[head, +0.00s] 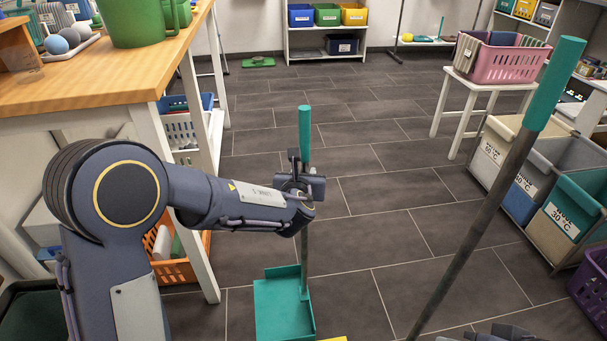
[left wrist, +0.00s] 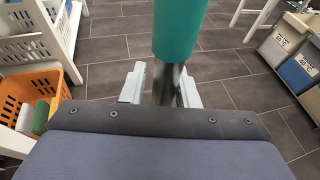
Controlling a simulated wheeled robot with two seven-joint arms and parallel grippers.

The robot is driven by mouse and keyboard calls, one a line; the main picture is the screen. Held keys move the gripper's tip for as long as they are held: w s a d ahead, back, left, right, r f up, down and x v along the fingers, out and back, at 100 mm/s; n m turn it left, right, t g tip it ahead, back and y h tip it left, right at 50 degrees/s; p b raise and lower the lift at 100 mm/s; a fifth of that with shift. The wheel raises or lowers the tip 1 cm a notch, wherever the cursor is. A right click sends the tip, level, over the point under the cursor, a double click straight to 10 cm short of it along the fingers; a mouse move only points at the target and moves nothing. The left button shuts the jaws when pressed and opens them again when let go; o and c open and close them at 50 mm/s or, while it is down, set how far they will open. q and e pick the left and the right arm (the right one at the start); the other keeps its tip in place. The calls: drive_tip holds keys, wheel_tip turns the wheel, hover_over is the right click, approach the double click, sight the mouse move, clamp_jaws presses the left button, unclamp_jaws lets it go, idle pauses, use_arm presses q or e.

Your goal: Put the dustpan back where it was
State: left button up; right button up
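The teal dustpan (head: 282,311) is low in the head view, its pan beside the orange crate and its long handle (head: 305,128) rising upright. My left gripper (head: 304,188) is around the metal shaft just below the teal grip. In the left wrist view the fingers (left wrist: 162,88) stand on both sides of the shaft and look closed on it, under the teal grip (left wrist: 178,28). I cannot tell whether the pan touches the floor. A dark part of my right gripper (head: 500,335) shows at the bottom edge; its fingers are hidden.
A second teal-topped pole (head: 480,210) slants across the right side. A wooden table (head: 75,82) with a green bucket (head: 137,22) stands left, an orange crate (head: 172,262) below. A stool (head: 484,86) with a pink basket (head: 497,60) and laundry bins (head: 525,165) stand right. The middle floor is clear.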

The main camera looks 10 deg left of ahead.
use_arm(q)
drive_tip(key=shift+o, duration=1.1)
